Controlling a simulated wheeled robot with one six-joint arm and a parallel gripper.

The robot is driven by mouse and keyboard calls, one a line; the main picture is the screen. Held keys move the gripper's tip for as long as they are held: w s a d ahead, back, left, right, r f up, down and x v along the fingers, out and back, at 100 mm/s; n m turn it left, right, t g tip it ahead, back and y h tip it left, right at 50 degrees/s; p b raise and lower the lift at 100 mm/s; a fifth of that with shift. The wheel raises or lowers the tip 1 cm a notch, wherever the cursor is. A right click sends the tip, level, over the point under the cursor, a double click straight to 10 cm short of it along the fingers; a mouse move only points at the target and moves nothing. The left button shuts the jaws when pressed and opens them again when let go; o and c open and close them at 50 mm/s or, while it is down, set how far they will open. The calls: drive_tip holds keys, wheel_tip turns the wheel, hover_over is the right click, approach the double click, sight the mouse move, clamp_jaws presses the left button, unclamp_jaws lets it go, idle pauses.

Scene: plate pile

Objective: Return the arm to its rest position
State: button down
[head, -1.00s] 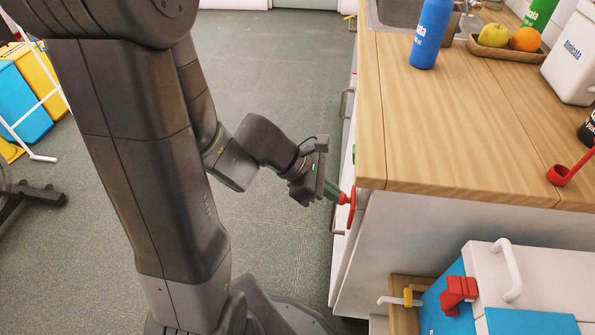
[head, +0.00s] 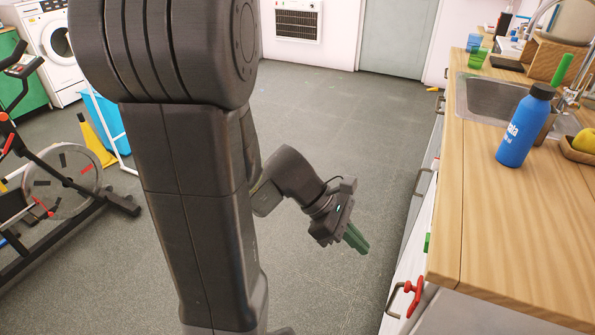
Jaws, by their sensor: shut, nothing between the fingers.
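My gripper (head: 358,243) is shut, with its green fingers together and nothing between them. It hangs over the open floor, to the left of the counter front and apart from it. It points down and to the right. My arm is bent and reaches out from the column, whose dark bulk hides part of the room behind it.
A wooden counter (head: 490,215) stands at the right with a blue bottle (head: 525,125) and a sink (head: 487,97). Grey floor (head: 345,110) ahead is clear.

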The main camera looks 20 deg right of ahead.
drive_tip(key=s+r+b+x, duration=0.1)
drive_tip(key=b+x, duration=0.3)
drive_tip(key=x, duration=0.8)
drive_tip(key=shift+s+d+r, duration=0.2)
drive_tip(key=shift+s+d, duration=0.35)
drive_tip(key=shift+d, duration=0.05)
